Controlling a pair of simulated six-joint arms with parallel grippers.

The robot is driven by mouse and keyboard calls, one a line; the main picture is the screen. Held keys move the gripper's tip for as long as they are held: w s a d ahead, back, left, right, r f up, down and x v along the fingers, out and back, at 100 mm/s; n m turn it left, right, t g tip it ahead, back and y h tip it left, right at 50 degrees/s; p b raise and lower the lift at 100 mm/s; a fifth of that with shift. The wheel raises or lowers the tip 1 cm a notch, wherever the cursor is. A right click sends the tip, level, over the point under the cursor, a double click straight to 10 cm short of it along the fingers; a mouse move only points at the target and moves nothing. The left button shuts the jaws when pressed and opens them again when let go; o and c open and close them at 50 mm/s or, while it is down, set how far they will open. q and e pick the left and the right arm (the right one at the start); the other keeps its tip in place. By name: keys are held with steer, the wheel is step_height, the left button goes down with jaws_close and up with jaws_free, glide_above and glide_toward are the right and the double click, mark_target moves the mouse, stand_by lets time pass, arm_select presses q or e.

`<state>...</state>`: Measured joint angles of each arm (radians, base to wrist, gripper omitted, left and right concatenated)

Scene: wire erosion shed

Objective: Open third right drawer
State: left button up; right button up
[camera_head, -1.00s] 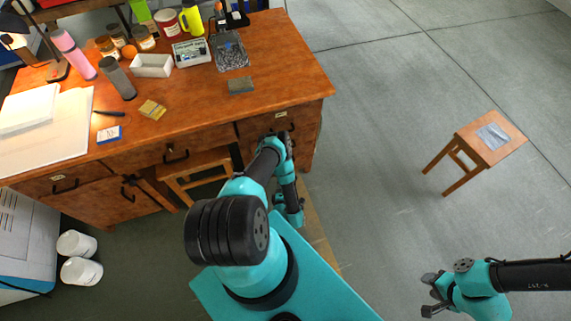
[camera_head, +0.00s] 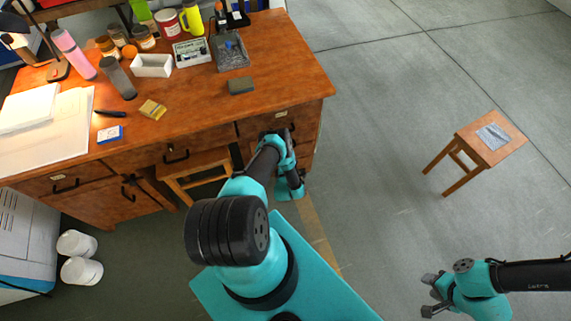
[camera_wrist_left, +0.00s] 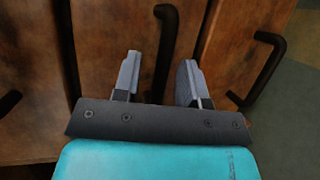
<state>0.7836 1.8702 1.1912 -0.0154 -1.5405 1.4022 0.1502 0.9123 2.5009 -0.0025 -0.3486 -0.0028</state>
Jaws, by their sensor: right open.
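The wooden desk's right drawer column (camera_head: 308,128) is mostly hidden by my left arm in the head view. In the left wrist view, wooden drawer fronts (camera_wrist_left: 112,28) stand side by side and look shut. My left gripper (camera_wrist_left: 157,80) is open there, with a black bar handle (camera_wrist_left: 166,35) between its two fingers. I cannot tell whether they touch. Another black handle (camera_wrist_left: 265,65) is to the right, and part of one is at the left edge. I cannot tell which drawer is third. My right gripper (camera_head: 432,294) is open and empty over the floor, far from the desk.
A wooden stool (camera_head: 490,138) stands on the floor at right. Another stool (camera_head: 195,165) is tucked under the desk, left of my left arm. Two white buckets (camera_head: 80,270) stand at lower left. The floor right of the desk is clear up to the stool.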

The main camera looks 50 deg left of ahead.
arm_select(q)
steer(key=shift+w+a, duration=0.15)
steer(key=shift+w, duration=0.05)
steer(key=shift+c, duration=0.3)
jaws_close()
